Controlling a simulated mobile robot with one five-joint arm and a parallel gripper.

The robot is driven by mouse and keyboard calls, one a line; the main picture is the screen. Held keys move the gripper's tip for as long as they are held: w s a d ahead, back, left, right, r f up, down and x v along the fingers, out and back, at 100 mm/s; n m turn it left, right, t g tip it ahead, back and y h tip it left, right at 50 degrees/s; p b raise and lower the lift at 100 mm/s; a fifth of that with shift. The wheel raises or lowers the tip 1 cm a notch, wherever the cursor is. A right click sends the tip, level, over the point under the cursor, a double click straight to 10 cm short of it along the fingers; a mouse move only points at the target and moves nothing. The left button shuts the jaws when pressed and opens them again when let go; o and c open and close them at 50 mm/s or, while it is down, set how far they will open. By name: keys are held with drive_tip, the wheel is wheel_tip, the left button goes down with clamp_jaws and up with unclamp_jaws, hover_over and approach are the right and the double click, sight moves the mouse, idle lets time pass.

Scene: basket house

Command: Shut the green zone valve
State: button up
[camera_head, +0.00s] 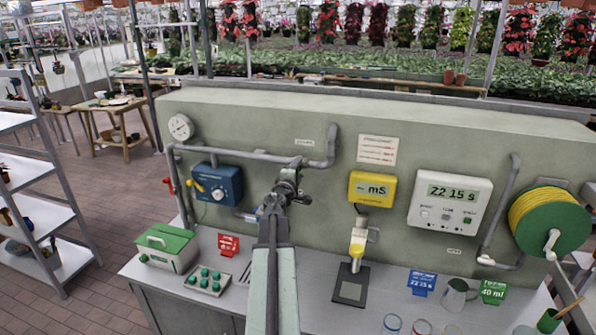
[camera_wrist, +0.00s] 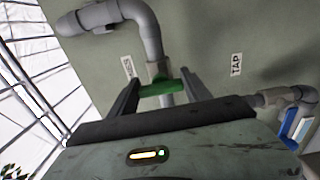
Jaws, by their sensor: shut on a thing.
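The green valve handle (camera_wrist: 163,88) sits on a grey vertical pipe on the wall in the wrist view. It lies crosswise to the pipe, between the two fingers of my gripper (camera_wrist: 160,80). My gripper is shut on it. In the head view my gripper (camera_head: 285,190) is at the wall pipe, right of the blue dial box, and it hides most of the green handle there.
A blue box (camera_head: 218,183) and a red handle (camera_head: 169,185) are left of my arm. The yellow meter (camera_head: 372,189), the white display box (camera_head: 450,203) and the green hose reel (camera_head: 550,222) are right. The bench (camera_head: 320,275) carries a green-lidded box (camera_head: 166,246) and several small items.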

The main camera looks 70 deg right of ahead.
idle(0.5)
drive_tip(key=o, duration=1.4)
drive_tip(key=shift+c, duration=0.2)
drive_tip(key=a, duration=0.7)
drive_tip(key=shift+s+a, duration=0.25)
drive_tip(key=shift+a, duration=0.15)
